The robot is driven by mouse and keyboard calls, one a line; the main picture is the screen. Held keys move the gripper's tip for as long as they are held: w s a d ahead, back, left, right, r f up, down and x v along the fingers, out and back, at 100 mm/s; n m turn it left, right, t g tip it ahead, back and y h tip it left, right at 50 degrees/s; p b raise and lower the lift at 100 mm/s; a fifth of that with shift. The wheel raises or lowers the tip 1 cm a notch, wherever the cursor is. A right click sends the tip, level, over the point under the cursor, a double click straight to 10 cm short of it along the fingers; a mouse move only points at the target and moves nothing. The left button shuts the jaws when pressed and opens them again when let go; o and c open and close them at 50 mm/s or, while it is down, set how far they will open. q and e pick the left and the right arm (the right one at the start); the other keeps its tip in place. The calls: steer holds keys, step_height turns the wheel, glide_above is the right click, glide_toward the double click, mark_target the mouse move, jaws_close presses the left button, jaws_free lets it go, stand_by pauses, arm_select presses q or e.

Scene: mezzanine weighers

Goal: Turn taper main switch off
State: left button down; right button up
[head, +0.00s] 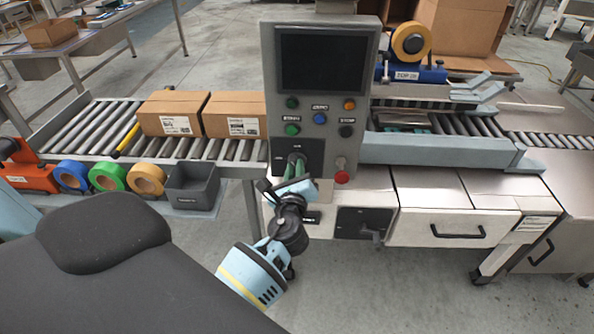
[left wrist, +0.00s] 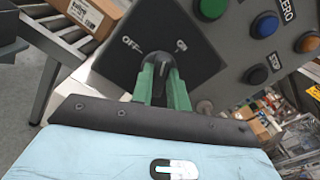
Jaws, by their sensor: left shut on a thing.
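A black switch plate (head: 283,165) sits low on the grey control panel, and it fills the upper middle of the left wrist view (left wrist: 203,62). It carries OFF and ON lettering, with a dark rotary knob (left wrist: 159,66) below and between the two words. My left gripper (head: 296,166) reaches up to this plate. In the left wrist view its green fingers (left wrist: 161,84) are shut on the knob, one on each side. The knob has a pale mark, whose exact direction I cannot tell. My right gripper is not in view.
The grey control panel (head: 354,112) has several coloured buttons above the plate and a red knob (head: 342,177) beside it. A second black box with a handle (head: 371,236) is lower right. Cartons (head: 172,114) stand on the roller conveyor at left. Tape rolls and a grey bin (head: 193,187) are below them.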

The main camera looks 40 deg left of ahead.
arm_select(q)
steer(key=shift+s+a+f+n+b, duration=0.15)
steer(key=shift+n+b, duration=0.85)
steer(key=shift+n, duration=1.95)
steer(key=shift+w+d+f+n+b, duration=0.15)
steer(key=shift+n+b, duration=0.85)
steer(key=shift+n, duration=1.95)
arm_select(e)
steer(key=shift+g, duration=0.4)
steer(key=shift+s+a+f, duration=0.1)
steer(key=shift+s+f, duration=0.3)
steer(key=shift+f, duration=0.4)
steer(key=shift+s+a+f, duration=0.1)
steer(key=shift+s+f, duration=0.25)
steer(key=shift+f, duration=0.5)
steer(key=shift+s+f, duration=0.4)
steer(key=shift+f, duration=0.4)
arm_select(q)
steer(key=shift+s+a, duration=0.1)
steer(key=c, duration=1.4)
jaws_free()
steer(key=shift+o, duration=0.2)
steer(key=shift+s, duration=0.1)
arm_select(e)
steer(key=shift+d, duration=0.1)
